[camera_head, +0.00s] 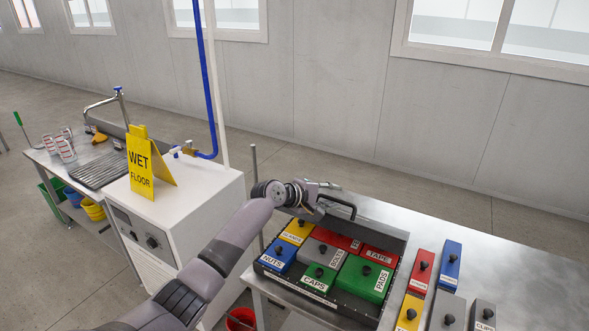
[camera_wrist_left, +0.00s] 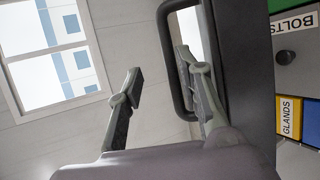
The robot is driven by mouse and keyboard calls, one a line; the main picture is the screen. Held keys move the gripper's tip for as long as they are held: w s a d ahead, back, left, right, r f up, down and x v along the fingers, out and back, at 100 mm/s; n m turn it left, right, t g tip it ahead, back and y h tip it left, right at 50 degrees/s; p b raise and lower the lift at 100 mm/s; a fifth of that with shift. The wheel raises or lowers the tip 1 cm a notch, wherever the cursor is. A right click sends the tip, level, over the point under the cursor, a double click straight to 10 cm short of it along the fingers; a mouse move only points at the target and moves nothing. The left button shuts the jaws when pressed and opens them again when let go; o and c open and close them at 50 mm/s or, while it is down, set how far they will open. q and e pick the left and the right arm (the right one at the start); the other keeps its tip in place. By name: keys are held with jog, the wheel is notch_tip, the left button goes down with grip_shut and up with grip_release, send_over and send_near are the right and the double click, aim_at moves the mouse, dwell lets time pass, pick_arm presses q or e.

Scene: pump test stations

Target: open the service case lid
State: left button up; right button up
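The service case (camera_head: 312,292) is a dark case on the metal bench, with its inside in plain view. Along its far side stands a dark panel (camera_head: 375,227), seemingly the raised lid, with a black loop handle (camera_head: 338,204) on its edge. In the left wrist view the panel (camera_wrist_left: 240,75) runs down the picture and the handle (camera_wrist_left: 167,60) is on its left side. My left gripper (camera_head: 318,191) is at the handle. Its fingers (camera_wrist_left: 158,66) are apart; the right one overlaps the handle's opening. Contact cannot be told. My right gripper is not in view.
Coloured, labelled boxes (camera_head: 363,278) fill the case. More knobbed boxes (camera_head: 447,265) stand right of it on the bench (camera_head: 540,275). A white cabinet (camera_head: 190,215) with a yellow wet-floor sign (camera_head: 141,166) is to the left. A thin post (camera_head: 255,180) rises near the case.

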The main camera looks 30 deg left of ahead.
pick_arm(q)
jog(key=shift+s+a+r+p, duration=0.35)
jog(key=shift+s+r+p, duration=0.25)
jog(key=shift+p, duration=0.25)
jog(key=shift+s+a+r+p, duration=0.4)
jog(key=shift+s+r+p, duration=0.15)
jog(key=shift+r+p, duration=0.2)
jog(key=shift+s+a+r+p, duration=0.35)
jog(key=shift+s+r+p, duration=0.25)
jog(key=shift+p, duration=0.3)
jog(key=s+a+r, duration=0.4)
jog(key=s+r, duration=0.3)
jog(key=shift+a+r+p, duration=0.15)
jog(key=shift+a+p, duration=0.1)
jog(key=shift+p, duration=0.1)
